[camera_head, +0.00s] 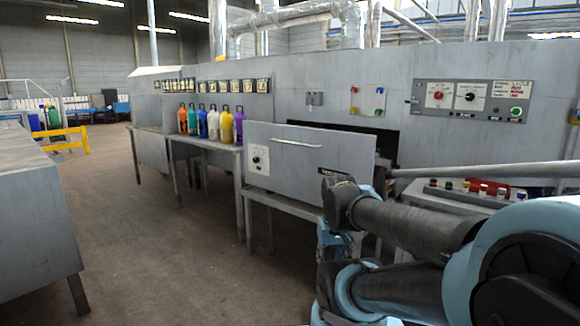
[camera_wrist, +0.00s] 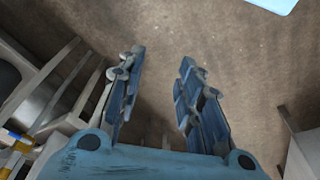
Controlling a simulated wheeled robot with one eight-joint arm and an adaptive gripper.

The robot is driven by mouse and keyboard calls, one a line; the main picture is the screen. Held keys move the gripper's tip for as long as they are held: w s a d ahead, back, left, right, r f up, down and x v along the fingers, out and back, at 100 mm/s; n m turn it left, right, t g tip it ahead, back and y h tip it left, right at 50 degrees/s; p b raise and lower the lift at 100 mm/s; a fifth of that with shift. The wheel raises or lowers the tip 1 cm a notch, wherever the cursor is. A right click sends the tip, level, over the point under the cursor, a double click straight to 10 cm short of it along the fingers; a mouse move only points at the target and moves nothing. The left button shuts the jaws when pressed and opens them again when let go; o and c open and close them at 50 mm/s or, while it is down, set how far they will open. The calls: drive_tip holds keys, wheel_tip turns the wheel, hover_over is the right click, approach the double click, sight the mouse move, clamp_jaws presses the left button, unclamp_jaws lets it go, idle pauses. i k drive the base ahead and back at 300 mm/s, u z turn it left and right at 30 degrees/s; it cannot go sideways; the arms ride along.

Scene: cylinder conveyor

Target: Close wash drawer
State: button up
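The wash drawer (camera_head: 290,162) is a grey box front with a light bar handle (camera_head: 296,143) near its top and a white dial plate at its left. It stands out from the long grey machine, with a dark opening behind its right side. My arm comes in from the lower right in the head view, and its bent part overlaps the drawer's right end. My gripper's fingertips are not clear in the head view. In the wrist view my gripper (camera_wrist: 162,68) has its two blue fingers apart with only bare floor between them. The drawer is not clear in the wrist view.
Several coloured bottles (camera_head: 212,123) stand on a grey table left of the drawer. A grey bench (camera_head: 36,200) is at the far left. A button box (camera_head: 460,193) and a grey bar (camera_head: 480,170) lie at the right. The floor (camera_head: 170,240) between bench and machine is clear.

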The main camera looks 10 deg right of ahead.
sight(295, 161)
drive_tip(key=u, duration=0.5)
drive_tip(key=k, duration=1.15)
drive_tip(key=u, duration=0.5)
drive_tip(key=i, duration=1.1)
drive_tip(key=z, duration=0.85)
drive_tip(key=i, duration=1.3)
drive_tip(key=z, duration=0.45)
